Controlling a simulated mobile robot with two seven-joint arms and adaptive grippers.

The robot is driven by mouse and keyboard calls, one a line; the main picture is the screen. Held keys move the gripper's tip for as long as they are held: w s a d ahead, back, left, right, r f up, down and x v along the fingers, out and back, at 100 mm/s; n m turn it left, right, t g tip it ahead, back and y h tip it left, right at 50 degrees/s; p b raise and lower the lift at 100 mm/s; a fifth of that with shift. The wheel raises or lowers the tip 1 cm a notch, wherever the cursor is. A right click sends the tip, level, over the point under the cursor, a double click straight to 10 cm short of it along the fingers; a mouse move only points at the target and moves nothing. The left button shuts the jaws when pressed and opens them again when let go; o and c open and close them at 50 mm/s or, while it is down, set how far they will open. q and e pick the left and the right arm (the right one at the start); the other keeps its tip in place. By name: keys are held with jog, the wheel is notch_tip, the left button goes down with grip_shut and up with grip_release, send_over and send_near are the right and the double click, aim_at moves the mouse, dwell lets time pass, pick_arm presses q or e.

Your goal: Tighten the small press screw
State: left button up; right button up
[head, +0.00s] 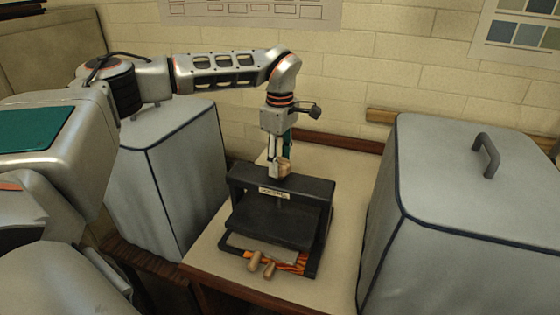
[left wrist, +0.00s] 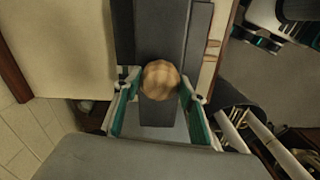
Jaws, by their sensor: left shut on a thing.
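The small black press (head: 285,187) stands on a table, with a label on its top beam. Its screw knob (head: 283,165), a round wooden one, sits above the beam. It also shows in the left wrist view as a faceted tan knob (left wrist: 161,78). My left gripper (head: 279,166) points down over the beam and is shut on the knob, one finger on each side. Below the beam is the dark press plate (head: 272,220); the screw shaft is mostly hidden. My right gripper is not in view.
Two wooden-handled tools (head: 262,264) and orange patterned sheets (head: 292,261) lie at the press's front. Grey covered boxes stand at the left (head: 172,180) and right (head: 470,220). The pale tabletop (head: 340,215) has bare room right of the press.

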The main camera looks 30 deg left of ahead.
aim_at(280, 161)
pick_arm(q)
jog(key=m, duration=0.4)
jog(key=shift+m, duration=2.6)
jog(key=o, duration=1.1)
jog(key=shift+o, duration=0.2)
notch_tip(280, 161, up, 12)
